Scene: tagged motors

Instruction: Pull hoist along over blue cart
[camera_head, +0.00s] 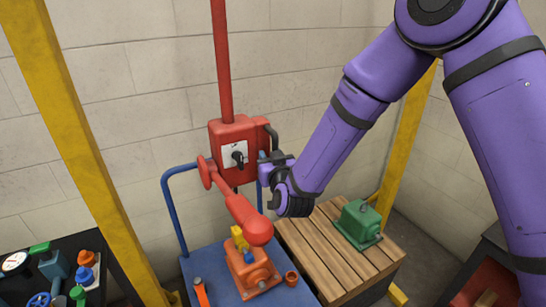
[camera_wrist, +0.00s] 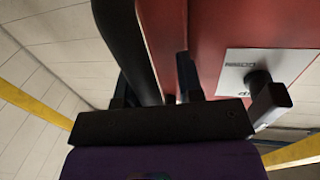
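The red hoist (camera_head: 221,139) hangs on a red pole, with a black knob on a white plate and a black handle (camera_head: 272,138) on its right side. In the head view it appears above the blue cart (camera_head: 211,262). A red arm with a rounded end (camera_head: 243,213) slopes below it. An orange motor with a yellow tag (camera_head: 252,272) sits on the cart. My gripper (camera_head: 270,165) is at the handle. In the wrist view the handle (camera_wrist: 128,45) runs between its two dark fingers (camera_wrist: 156,83), with a gap beside the right finger.
A wooden-topped crate (camera_head: 318,255) with a green motor (camera_head: 356,224) stands right of the cart. Yellow posts (camera_head: 85,150) rise on both sides. A dark table (camera_head: 62,250) with several small parts is at left. A pale block wall is behind.

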